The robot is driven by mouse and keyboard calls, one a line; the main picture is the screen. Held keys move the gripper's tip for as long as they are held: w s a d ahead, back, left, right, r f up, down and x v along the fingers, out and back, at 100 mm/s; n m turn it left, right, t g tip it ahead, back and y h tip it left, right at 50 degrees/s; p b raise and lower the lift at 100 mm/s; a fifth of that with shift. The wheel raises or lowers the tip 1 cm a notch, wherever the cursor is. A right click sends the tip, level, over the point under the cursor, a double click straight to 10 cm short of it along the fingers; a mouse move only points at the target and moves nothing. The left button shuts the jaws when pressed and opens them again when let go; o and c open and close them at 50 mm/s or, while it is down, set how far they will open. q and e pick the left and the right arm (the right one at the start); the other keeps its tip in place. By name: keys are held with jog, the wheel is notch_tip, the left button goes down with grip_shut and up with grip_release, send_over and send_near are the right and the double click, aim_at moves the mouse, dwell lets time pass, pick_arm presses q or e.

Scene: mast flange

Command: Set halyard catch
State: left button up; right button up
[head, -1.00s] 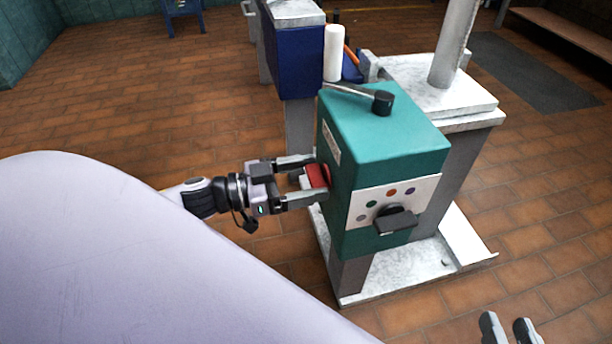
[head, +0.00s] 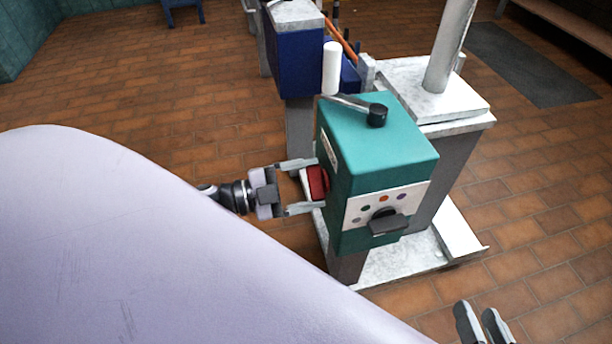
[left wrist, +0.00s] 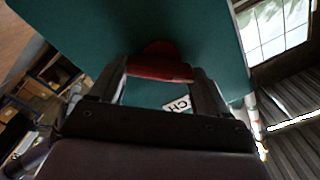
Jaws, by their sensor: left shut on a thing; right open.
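A teal box (head: 375,145) stands on a grey post. On its left side is a red catch (head: 318,183), seen as a red block in a round red mount; it also shows in the left wrist view (left wrist: 160,68). My left gripper (head: 308,186) reaches in from the left, its two fingers on either side of the red block and shut on it. In the left wrist view the fingertips (left wrist: 161,75) flank the block, close against the teal wall. My right gripper (head: 482,323) is open and empty at the bottom right, over the floor.
The box carries a crank with a white grip (head: 332,68) on top and a black knob (head: 388,222) on a white panel with coloured dots. A pale mast (head: 448,50) stands behind it. A white base tray (head: 400,262) lies below.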

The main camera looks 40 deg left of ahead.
pick_arm(q)
jog(key=m, duration=0.4)
jog(key=shift+d+m+p, duration=0.15)
jog(key=shift+m+p, duration=0.15)
jog(key=shift+p, duration=0.1)
jog(key=shift+f+m, duration=0.1)
jog(key=shift+m, duration=2.1)
pick_arm(e)
jog(key=shift+s+d+h, duration=0.2)
jog(key=shift+d+h, duration=0.1)
jog(key=shift+d, duration=0.2)
pick_arm(q)
jog(key=o, duration=1)
jog(key=p+v, duration=0.1)
jog(key=v, duration=0.6)
pick_arm(e)
jog(key=shift+s+d+r+h, duration=0.1)
jog(key=shift+s+d+h, duration=0.15)
jog(key=shift+d+h, duration=0.2)
